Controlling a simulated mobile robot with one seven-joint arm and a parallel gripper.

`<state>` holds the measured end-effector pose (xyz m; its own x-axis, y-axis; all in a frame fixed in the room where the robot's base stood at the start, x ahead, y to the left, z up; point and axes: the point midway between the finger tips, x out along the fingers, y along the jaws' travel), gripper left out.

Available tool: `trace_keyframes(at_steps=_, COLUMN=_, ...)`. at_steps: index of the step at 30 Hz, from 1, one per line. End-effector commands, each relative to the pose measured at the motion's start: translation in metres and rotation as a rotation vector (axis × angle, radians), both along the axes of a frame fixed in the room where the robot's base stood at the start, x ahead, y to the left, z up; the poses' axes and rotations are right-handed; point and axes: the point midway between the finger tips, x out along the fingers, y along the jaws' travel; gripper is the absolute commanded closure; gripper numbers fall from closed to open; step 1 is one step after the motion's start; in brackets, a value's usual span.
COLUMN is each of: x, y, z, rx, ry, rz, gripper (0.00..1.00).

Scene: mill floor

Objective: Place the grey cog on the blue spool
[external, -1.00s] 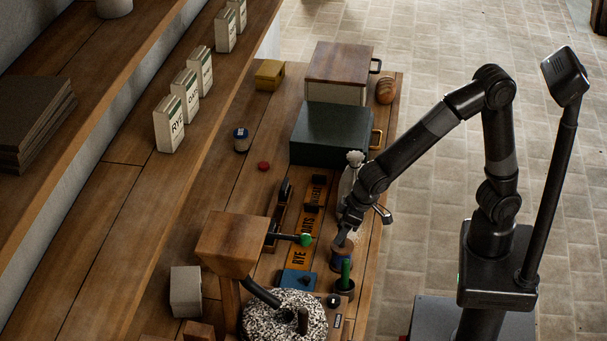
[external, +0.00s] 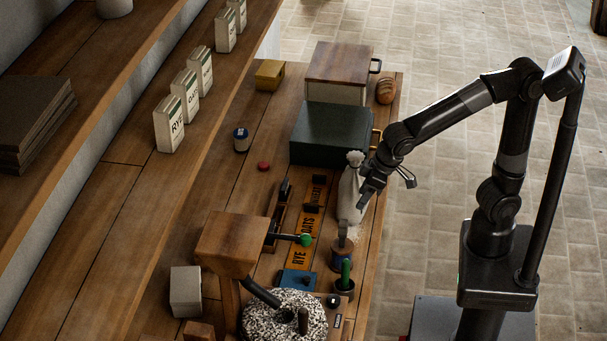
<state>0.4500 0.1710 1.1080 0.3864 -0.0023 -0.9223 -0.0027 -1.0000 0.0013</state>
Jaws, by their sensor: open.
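The blue spool (external: 337,265) stands upright near the right edge of the bench, with wooden ends and blue winding. A small grey piece (external: 342,233), which looks like the grey cog, sits on top of the spool; its teeth are too small to make out. My gripper (external: 363,199) is open and empty. It hangs above and slightly right of the spool, apart from the grey piece and in front of the white sack (external: 348,194).
A dark pot with a green upright piece (external: 346,272) stands close in front of the spool. A blue block (external: 298,281), a lettered board (external: 303,252) and a millstone (external: 265,320) lie left. A dark green box (external: 330,134) stands behind.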

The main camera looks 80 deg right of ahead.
Motion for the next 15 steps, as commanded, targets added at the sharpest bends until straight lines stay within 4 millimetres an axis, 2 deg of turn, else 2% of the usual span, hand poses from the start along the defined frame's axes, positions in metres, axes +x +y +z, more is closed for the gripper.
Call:
trace_keyframes(at_steps=1, x=-0.008, y=-0.019, z=0.007, rx=0.004, ry=-0.007, rz=-0.011, gripper=0.52)
trace_keyframes(at_steps=6, x=-0.048, y=-0.082, z=0.022, rx=0.006, ry=-0.027, rz=-0.018, gripper=0.52)
trace_keyframes(at_steps=12, x=-0.103, y=-0.137, z=0.024, rx=0.005, ry=-0.057, rz=-0.016, gripper=0.52)
trace_keyframes(at_steps=15, x=-0.128, y=-0.154, z=0.021, rx=0.005, ry=-0.072, rz=-0.012, gripper=0.52)
